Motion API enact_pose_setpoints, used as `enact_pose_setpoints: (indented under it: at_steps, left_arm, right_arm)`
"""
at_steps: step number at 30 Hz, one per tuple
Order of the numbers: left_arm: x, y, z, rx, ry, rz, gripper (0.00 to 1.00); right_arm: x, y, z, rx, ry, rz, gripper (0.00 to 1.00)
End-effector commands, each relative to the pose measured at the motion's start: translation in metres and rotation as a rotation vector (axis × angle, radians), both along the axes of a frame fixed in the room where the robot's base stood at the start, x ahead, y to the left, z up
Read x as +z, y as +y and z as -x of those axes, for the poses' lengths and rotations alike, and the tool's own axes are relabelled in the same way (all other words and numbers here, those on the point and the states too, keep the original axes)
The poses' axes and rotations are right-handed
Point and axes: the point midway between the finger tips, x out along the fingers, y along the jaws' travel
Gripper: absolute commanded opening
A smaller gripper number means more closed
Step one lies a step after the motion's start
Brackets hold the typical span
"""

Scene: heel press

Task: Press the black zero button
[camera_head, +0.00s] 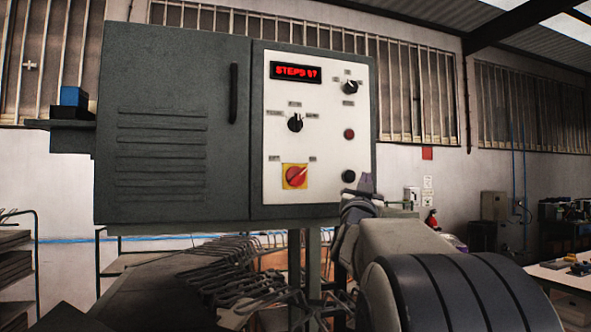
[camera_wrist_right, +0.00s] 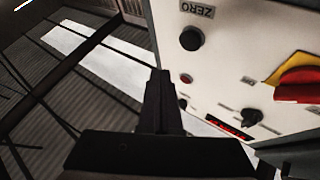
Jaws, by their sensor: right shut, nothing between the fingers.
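The black zero button (camera_head: 348,176) is the lowest round button at the right of the white panel (camera_head: 276,100). In the right wrist view the black button (camera_wrist_right: 191,38) sits beside a label reading ZERO. My right gripper (camera_head: 366,183) is in front of the panel's lower right corner, just right of and slightly below the button in the head view. In the right wrist view its fingers (camera_wrist_right: 160,76) are together and empty, with the button up and to their right. Whether the fingertips touch the panel cannot be told. My left gripper is not in view.
The panel also carries a red button (camera_head: 349,134), an upper black knob (camera_head: 350,87), a selector knob (camera_head: 295,123), a red rotary switch (camera_head: 295,175) on yellow and a lit red display (camera_head: 295,73). A grey cabinet door (camera_head: 172,165) with a handle is left. Metal hangers (camera_head: 240,275) lie below.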

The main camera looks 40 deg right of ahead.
Motion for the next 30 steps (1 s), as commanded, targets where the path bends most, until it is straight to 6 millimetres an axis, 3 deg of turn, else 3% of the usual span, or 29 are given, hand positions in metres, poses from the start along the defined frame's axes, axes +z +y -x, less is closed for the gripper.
enact_pose_setpoints:
  at_steps: [3,12,30]
  left_arm:
    - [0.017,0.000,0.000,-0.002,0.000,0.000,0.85]
    - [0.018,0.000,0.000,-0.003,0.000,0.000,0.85]
    - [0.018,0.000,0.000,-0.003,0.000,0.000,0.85]
  right_arm:
    - [0.004,-0.005,-0.017,0.001,0.003,-0.001,0.00]
    - [0.000,-0.012,-0.039,0.000,0.001,-0.001,0.00]
    - [0.000,-0.013,-0.040,0.000,0.000,0.000,0.00]
